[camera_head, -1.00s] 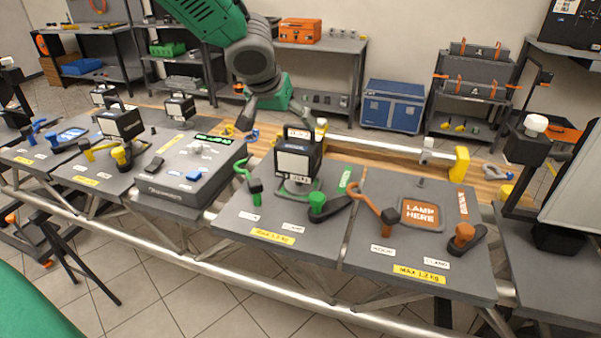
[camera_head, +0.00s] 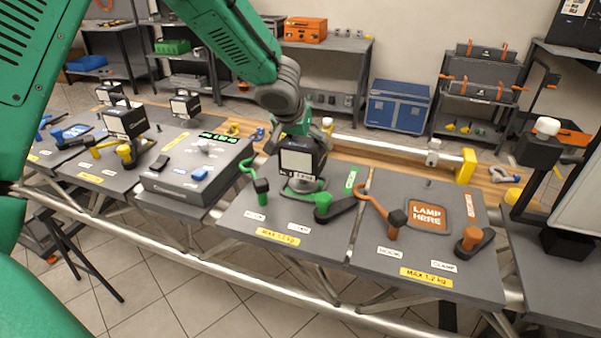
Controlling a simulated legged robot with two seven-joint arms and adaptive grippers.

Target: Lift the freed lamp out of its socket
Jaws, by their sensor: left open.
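The lamp (camera_head: 297,161), a black box with a white front panel, stands upright in the socket of the green-marked plate (camera_head: 268,220). My left gripper (camera_head: 298,131) is open at the lamp's top, where the handle is. The gripper hides the handle, and I cannot tell whether the fingers touch it. A green hook lever (camera_head: 261,186) is left of the lamp, and a green-knobbed clamp lever (camera_head: 324,202) is at its front right. My right gripper is not in view.
Right of the lamp is a plate with an empty orange "LAMP HERE" square (camera_head: 427,216), an orange hook (camera_head: 396,218) and an orange clamp lever (camera_head: 473,238). A grey control box (camera_head: 185,185) is on the left. A silver rail (camera_head: 380,145) runs behind.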

